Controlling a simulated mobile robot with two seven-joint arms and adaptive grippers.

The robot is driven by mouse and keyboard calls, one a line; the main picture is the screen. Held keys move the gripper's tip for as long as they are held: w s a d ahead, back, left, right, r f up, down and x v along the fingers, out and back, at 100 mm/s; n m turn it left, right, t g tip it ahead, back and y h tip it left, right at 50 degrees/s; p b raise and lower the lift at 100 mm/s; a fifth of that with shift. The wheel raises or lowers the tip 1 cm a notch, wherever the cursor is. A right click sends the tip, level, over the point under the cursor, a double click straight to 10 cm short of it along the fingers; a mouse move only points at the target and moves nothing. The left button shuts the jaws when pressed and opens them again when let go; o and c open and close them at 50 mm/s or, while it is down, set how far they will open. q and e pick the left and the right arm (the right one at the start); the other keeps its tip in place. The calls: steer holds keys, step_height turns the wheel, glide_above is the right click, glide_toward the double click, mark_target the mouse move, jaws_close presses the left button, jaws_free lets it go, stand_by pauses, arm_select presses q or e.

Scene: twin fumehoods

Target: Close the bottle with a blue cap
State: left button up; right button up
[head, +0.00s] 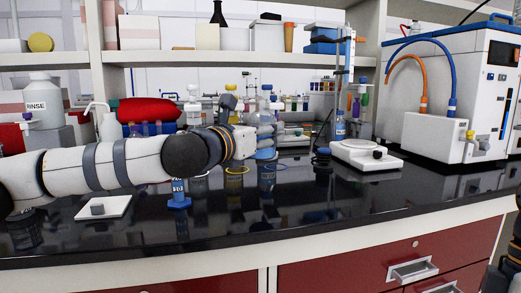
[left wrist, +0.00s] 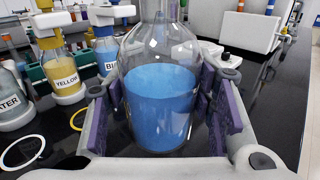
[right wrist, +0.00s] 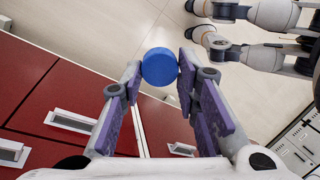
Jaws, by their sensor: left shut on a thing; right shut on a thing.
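A clear glass bottle with blue liquid (left wrist: 158,100) stands upright in the left wrist view, its top cut off by the picture edge. My left gripper (left wrist: 163,88) is shut around its body, a purple-padded finger on each side. In the head view my left gripper (head: 245,142) is over the black bench, partly hiding what it holds. A round blue cap (right wrist: 160,67) shows in the right wrist view. My right gripper (right wrist: 159,78) is shut on it, with the cap between the fingertips, away from the bottle. The right gripper is not clearly visible in the head view.
Bottles labelled yellow (left wrist: 62,75) and blue (left wrist: 106,52) stand close left of the held bottle. A balance (head: 365,154) and a large white instrument (head: 440,105) stand on the right. Red drawers (right wrist: 40,85) lie below the right gripper.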

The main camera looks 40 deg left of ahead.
arm_select(q)
steer(key=shift+r, duration=0.6)
arm_select(e)
steer(key=shift+r, duration=0.3)
